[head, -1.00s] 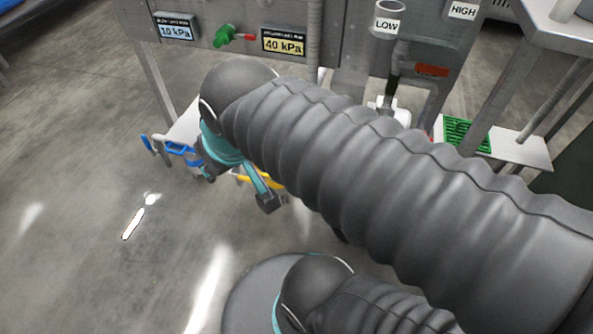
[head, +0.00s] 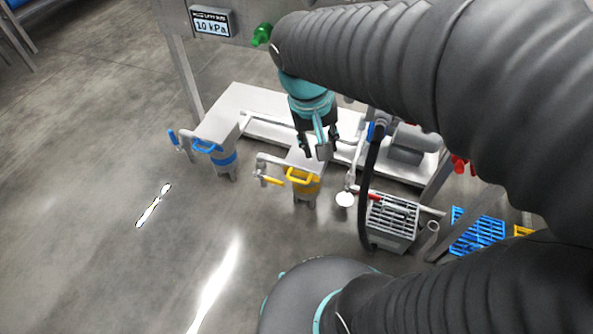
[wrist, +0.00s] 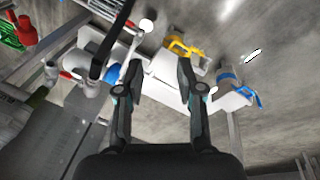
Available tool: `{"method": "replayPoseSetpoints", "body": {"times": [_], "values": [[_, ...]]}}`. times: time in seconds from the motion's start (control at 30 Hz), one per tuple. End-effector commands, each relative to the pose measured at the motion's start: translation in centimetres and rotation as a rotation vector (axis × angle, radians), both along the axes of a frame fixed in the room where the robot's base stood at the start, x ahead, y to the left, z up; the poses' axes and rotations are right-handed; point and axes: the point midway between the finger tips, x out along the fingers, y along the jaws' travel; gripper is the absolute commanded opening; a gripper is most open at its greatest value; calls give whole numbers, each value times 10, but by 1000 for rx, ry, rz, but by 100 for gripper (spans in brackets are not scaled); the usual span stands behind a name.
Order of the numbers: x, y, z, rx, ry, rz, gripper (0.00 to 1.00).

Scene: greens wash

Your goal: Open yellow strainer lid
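The yellow strainer (head: 306,186) stands low beside the white shelf, with a yellow lid handle (head: 302,176) on top; its lid looks closed. It also shows in the wrist view (wrist: 183,50), beyond the fingers and a little right of centre. My gripper (head: 318,155) points down above the shelf, a little behind and above the yellow strainer in the head view. In the wrist view my gripper (wrist: 160,70) has its two fingers apart with nothing between them. The gripper is not touching the strainer.
A blue strainer (head: 222,158) stands to the left on the same white shelf (head: 237,97). A grey slatted box (head: 392,218), a black hose (head: 368,190) and a blue crate (head: 476,232) lie to the right. The floor in front left is clear.

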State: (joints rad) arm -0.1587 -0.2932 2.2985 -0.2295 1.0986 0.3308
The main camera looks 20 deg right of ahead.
Motion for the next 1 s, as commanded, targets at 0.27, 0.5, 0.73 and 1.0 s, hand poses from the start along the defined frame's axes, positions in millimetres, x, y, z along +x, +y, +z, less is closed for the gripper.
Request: {"method": "replayPoseSetpoints", "body": {"times": [0.27,0.5,0.73,1.0], "values": [[45,9,-45,-205,193,-59,37],[81,23,-90,-429,292,-98,37],[111,43,-142,-670,326,-116,37],[138,71,-211,-967,278,-108,37]]}}
